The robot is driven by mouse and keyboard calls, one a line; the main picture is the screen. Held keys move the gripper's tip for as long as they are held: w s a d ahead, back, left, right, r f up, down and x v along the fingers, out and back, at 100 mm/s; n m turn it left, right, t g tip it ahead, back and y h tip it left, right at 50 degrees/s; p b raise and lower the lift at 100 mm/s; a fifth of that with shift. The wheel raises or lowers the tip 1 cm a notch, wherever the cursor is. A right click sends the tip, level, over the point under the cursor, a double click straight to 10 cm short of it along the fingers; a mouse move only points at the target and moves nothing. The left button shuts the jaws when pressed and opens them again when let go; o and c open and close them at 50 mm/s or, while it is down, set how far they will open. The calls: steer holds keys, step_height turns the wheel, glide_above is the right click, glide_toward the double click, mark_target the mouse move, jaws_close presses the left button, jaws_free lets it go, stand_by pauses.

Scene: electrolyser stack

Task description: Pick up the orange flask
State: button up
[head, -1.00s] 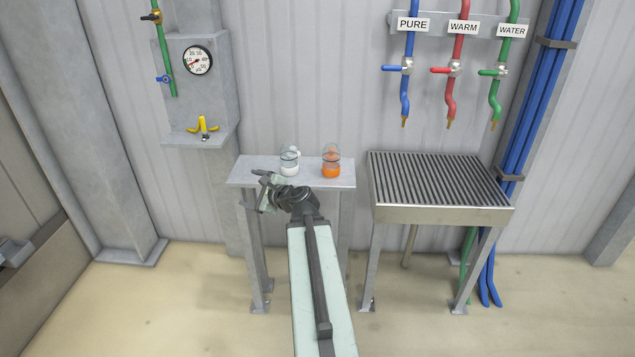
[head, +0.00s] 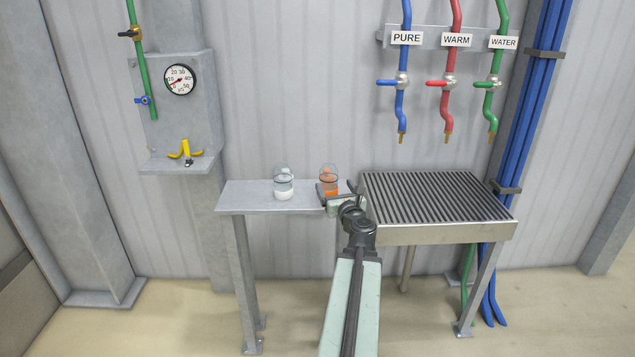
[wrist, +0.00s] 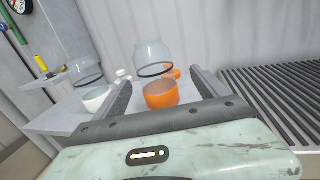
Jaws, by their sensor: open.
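The orange flask (head: 329,183) stands upright near the right end of the small grey table (head: 240,197). It is clear glass above and orange at the bottom. My gripper (head: 339,190) is open at the table's front right, close in front of this flask. In the wrist view the orange flask (wrist: 159,92) shows between and just beyond the two open fingers (wrist: 163,93). I cannot tell whether the fingers are around it. My gripper partly hides the flask's base in the head view.
A similar flask with white contents (head: 283,185) stands to the left on the same table. A slatted metal drain bench (head: 430,235) is close on the right. A gauge (head: 180,80) and a yellow tripod-like piece (head: 185,151) are on the left wall column.

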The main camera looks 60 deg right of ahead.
mark_target(332, 184)
steer(key=shift+a+x, duration=0.2)
steer(key=shift+x, duration=1.45)
steer(key=x, duration=0.5)
steer(key=shift+w+r, duration=0.15)
steer(key=shift+w, duration=0.05)
steer(key=shift+a, duration=0.15)
steer(key=c, duration=1.5)
steer(key=shift+r, duration=0.1)
step_height(332, 184, up, 10)
steer(key=p, duration=1)
steer(key=shift+s+p, duration=0.1)
steer(key=shift+p, duration=0.25)
